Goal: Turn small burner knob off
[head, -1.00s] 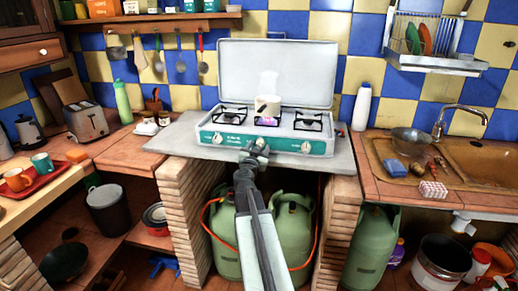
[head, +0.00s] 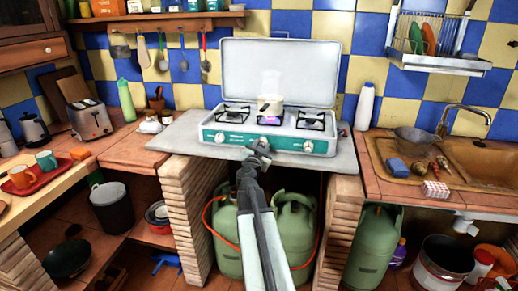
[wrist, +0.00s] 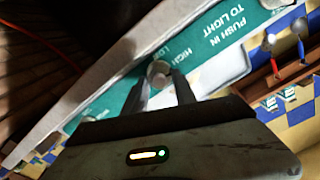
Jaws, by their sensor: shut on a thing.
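A camping stove with a green front panel (head: 285,143) stands on the counter with its lid raised. A left knob (head: 219,138) and a right knob (head: 308,147) show on the panel. My gripper (head: 260,147) is at the middle of the panel and mostly hides the middle knob there. In the wrist view my gripper (wrist: 160,84) is shut on this small pale knob (wrist: 158,70), one finger on each side. A purple glow of flame (head: 270,121) shows at the middle burner under a cream pot (head: 270,104). The knob's pointer cannot be made out.
Green gas bottles (head: 296,228) with an orange hose stand below between brick pillars. The grey counter slab (head: 180,138) is clear left of the stove. A sink (head: 470,160) lies to the right, a toaster (head: 89,119) to the left.

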